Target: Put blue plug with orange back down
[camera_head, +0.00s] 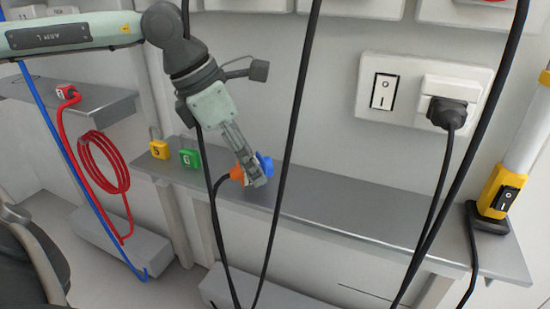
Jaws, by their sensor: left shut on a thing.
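My left gripper (257,184) comes in from the upper left and points down. It is shut on the blue plug with orange (266,165), over the left part of the grey metal shelf (350,212). The blue end shows to the right of the fingers and the orange part to the left. A black cable runs from the orange side downward. The fingers hide the plug's middle. I cannot tell whether the plug touches the shelf. My right gripper is not in view.
A black plug (447,113) sits in the wall socket. A yellow-based lamp (500,192) stands at the shelf's right end. Black cables hang across the view. The shelf's middle is clear.

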